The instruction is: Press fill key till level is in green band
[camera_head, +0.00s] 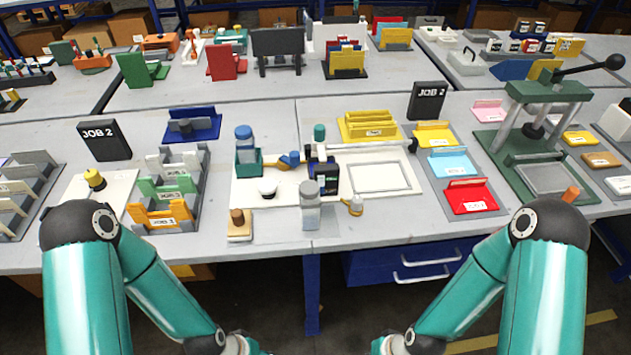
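The plotter (372,178) lies flat at the middle of the near table, with a pale framed bed. A dark unit (322,172) with a small bluish display stands at the bed's left end. A white dome-shaped piece (267,187), possibly a key, sits on the white base to its left. No fill key label, level or green band can be made out at this size. Both of my arms reach down to the bottom edge of the view. Both grippers are below the frame, so neither is seen.
A blue-capped bottle (245,148) stands in a teal holder. A grey-capped clear bottle (310,207) stands at the front, with a wooden-handled block (238,226) to its left. Sorting racks (165,212) stand left; coloured trays (470,198) and a green press (535,150) stand right.

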